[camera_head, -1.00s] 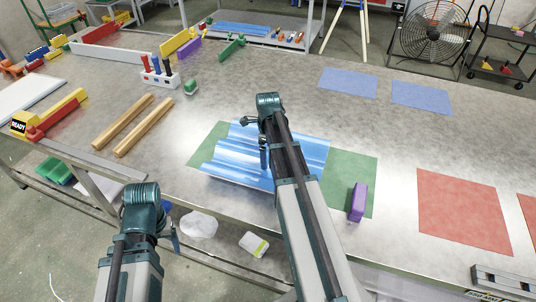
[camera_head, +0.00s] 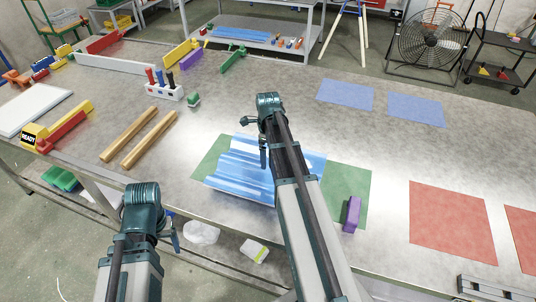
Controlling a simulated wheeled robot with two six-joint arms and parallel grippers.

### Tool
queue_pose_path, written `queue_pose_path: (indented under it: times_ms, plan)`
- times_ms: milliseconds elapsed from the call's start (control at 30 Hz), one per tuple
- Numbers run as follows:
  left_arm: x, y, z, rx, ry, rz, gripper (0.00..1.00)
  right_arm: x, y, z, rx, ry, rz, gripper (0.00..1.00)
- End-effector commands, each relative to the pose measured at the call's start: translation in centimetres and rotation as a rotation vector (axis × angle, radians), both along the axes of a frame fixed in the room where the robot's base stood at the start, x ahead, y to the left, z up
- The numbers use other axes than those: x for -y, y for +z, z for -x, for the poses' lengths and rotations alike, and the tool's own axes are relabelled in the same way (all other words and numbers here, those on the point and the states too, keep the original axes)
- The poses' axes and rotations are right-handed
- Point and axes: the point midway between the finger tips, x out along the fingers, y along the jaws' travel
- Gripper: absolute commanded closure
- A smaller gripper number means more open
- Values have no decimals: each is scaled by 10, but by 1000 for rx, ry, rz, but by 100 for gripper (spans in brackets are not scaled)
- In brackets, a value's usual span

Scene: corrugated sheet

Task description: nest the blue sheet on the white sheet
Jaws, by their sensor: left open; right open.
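The blue corrugated sheet (camera_head: 240,177) lies over the green mat (camera_head: 350,190) near the front edge of the table, ridges showing. Whether a white corrugated sheet lies under it, I cannot tell. My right gripper (camera_head: 262,152) is open and appears over the blue sheet, its arm hiding the sheet's middle and right part. Contact between them is not clear. My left gripper (camera_head: 175,235) is open and empty, low at the table's front edge, left of the sheet.
A purple block (camera_head: 352,214) stands on the mat's right part. Two wooden bars (camera_head: 128,133), a rack with coloured pegs (camera_head: 163,92) and a white flat panel (camera_head: 33,108) are to the left. Blue squares (camera_head: 345,95) and a red square (camera_head: 453,222) mark the right. The table between is clear.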

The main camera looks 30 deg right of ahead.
Motion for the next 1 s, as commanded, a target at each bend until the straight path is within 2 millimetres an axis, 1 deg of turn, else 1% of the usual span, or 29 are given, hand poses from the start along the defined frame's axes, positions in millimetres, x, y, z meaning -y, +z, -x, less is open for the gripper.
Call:
queue_pose_path:
  times_ms: [33,100,233,367,500,1000]
  plan:
    - [0,17,0,0,0,0,23,0,17,0,0,0,0,0]
    - [0,27,0,0,0,0,23,0,27,0,0,0,0,0]
    - [0,46,0,0,0,0,23,0,46,0,0,0,0,0]
    - [0,59,0,0,0,0,23,0,59,0,0,0,0,0]
    - [0,63,0,0,0,0,23,0,63,0,0,0,0,0]
    - [0,61,0,0,0,0,23,0,61,0,0,0,0,0]
